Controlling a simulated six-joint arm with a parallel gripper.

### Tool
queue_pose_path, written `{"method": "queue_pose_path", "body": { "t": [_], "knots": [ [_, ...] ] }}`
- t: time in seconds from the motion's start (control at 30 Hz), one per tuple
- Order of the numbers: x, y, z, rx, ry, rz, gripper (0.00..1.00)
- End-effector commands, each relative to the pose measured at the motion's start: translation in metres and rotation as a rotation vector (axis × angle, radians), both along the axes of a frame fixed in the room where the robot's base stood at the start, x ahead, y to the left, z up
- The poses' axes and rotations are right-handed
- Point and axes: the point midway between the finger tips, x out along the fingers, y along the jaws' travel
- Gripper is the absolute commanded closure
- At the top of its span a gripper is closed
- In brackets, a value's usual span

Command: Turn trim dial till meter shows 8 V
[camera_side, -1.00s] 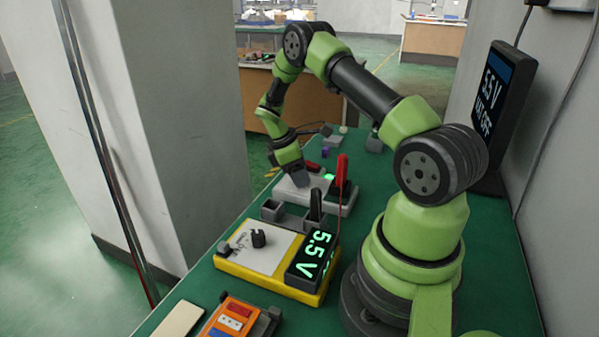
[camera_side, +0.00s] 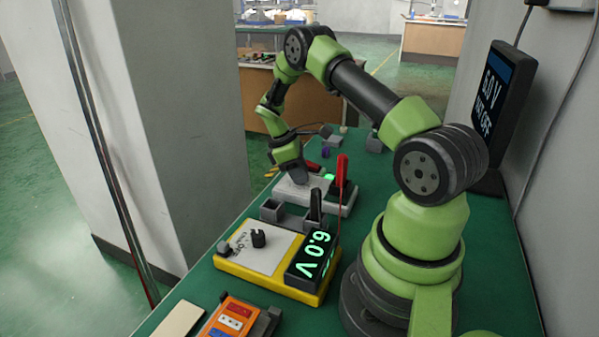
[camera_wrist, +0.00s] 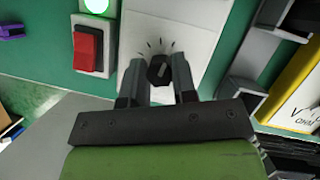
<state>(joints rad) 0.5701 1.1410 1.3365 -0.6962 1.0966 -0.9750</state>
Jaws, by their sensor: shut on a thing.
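The trim dial (camera_wrist: 160,71) is a small black knob with a light pointer line, on a white plate with tick marks in the wrist view. My gripper (camera_wrist: 161,76) is shut on it, one finger on each side. In the side view my gripper (camera_side: 294,176) reaches down onto the pale fixture box (camera_side: 325,195), and the dial is hidden behind it. The yellow meter (camera_side: 268,280) reads 6.0 V on its green-lit display (camera_side: 316,255). The dark wall screen (camera_side: 490,90) also shows 6.0 V, with a second line that seems to include OFF.
A red rocker switch (camera_wrist: 88,50) and a lit green lamp (camera_wrist: 97,5) sit left of the dial plate. Red (camera_side: 342,172) and black (camera_side: 316,205) probes stand upright near the box. A grey holder (camera_side: 272,210) lies between box and meter.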

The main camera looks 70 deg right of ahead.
Motion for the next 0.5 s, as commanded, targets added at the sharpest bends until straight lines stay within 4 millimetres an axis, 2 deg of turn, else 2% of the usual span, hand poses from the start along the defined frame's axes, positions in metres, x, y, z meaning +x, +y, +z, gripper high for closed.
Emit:
{"method": "queue_pose_path", "body": {
  "t": [0.5],
  "knots": [
    [0.0003,-0.0018,0.0005,0.0,0.0,-0.476,0.98]
  ]
}}
